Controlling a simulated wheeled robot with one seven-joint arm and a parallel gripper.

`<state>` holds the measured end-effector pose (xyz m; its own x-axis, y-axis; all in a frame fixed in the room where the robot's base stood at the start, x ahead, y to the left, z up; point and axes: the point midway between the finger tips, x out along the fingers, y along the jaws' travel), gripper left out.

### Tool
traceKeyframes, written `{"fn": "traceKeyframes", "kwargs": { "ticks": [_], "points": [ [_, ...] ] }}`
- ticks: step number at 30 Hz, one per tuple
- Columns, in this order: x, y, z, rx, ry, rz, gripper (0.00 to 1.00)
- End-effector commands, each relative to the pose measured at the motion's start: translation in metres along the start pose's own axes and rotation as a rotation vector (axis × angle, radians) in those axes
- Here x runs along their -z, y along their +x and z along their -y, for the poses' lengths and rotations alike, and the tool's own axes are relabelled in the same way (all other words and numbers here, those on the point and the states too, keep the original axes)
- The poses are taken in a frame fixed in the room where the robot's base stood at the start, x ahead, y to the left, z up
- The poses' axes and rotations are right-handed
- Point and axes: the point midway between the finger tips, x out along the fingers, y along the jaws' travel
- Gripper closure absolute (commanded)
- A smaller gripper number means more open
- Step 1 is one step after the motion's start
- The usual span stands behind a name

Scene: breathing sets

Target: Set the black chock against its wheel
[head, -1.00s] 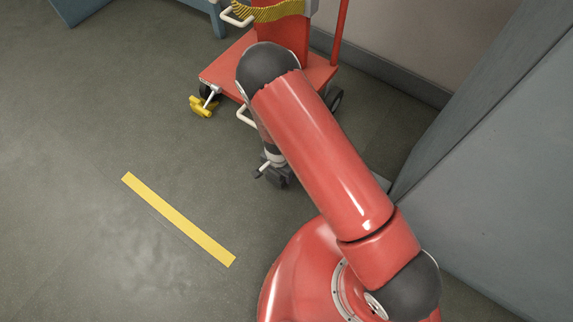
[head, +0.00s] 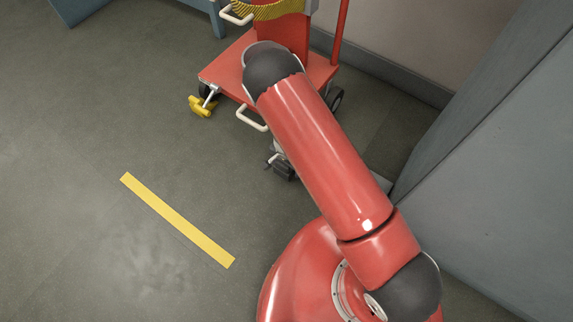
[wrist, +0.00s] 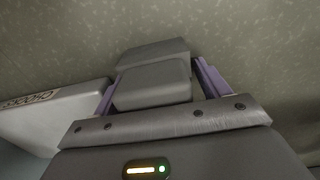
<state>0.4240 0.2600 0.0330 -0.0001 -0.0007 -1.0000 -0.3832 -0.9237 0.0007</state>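In the wrist view the black chock (wrist: 152,82), a dark wedge-like block, sits between the two purple fingers of my gripper (wrist: 155,88). Both fingers lie close against its sides, and the gripper looks shut on it, with floor showing beyond. In the head view my gripper (head: 281,167) is low over the floor in front of the red cart (head: 228,70), partly covered by my arm. The chock cannot be made out there. A dark cart wheel (head: 336,99) shows at the right; another (head: 207,90) is at the left, beside a yellow chock-like piece (head: 202,106).
A pale box or tray marked CHOCKS (wrist: 45,112) lies at the left in the wrist view, close to my gripper. A grey cabinet (head: 490,170) stands at the right. A yellow floor strip (head: 178,220) crosses the open floor at the left.

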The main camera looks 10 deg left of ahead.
Motion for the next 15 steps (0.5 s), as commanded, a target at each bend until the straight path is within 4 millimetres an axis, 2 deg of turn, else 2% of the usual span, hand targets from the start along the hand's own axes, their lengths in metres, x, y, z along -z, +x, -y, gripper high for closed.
{"fn": "traceKeyframes", "kwargs": {
  "ticks": [10,15],
  "points": [
    [0.0,-0.003,0.0,0.0,0.0,0.0,0.2],
    [0.0,-0.024,0.002,0.003,-0.002,-0.002,0.2]
  ]
}}
